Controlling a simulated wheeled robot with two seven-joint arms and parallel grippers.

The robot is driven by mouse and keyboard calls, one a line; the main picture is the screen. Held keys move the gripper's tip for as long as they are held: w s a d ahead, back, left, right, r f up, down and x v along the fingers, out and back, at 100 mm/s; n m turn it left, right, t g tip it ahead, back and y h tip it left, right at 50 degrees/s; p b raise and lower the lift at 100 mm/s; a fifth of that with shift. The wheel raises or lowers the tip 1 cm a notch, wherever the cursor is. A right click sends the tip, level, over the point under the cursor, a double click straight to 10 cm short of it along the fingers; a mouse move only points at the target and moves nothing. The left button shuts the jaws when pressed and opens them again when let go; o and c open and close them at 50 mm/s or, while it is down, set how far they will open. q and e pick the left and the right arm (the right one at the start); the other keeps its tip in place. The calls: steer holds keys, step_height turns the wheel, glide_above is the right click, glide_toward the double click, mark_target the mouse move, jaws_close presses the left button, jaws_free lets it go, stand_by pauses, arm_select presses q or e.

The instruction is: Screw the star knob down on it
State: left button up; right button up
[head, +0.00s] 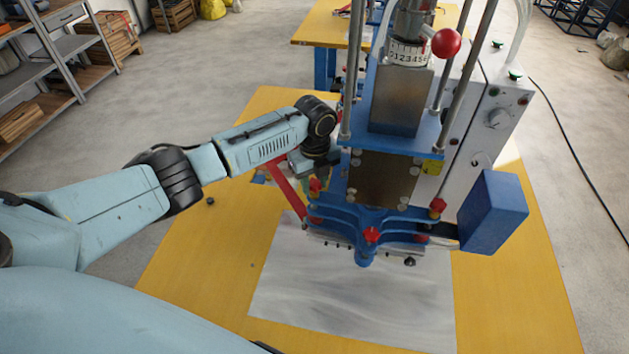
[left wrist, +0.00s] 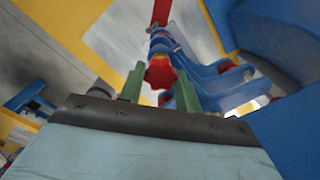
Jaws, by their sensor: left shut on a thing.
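The blue welding machine (head: 385,222) stands on the yellow table. A red star knob (head: 315,186) is at the left end of its blue layered clamp plates; it also shows in the left wrist view (left wrist: 160,72). My left gripper (head: 316,176) points down over this knob. In the left wrist view its green fingers (left wrist: 158,86) stand on either side of the red knob, shut on it. The stud under the knob is hidden. Two more red star knobs sit at the front (head: 371,235) and right (head: 438,205) of the plates. My right gripper is not in view.
A red bar (head: 287,188) slants beside the left of the plates, close to my gripper. Upright metal rods (head: 355,65) and a blue box (head: 493,212) flank the machine. A grey sheet (head: 345,295) lies in front; the yellow table (head: 205,255) is mostly clear at left.

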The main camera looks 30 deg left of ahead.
arm_select(q)
steer(key=m, duration=0.7)
steer(key=shift+a+b, duration=0.1)
steer(key=shift+b, duration=0.3)
steer(key=m, duration=0.5)
steer(key=shift+m+b, duration=0.4)
steer(key=o, duration=0.9)
steer(key=shift+o, duration=0.2)
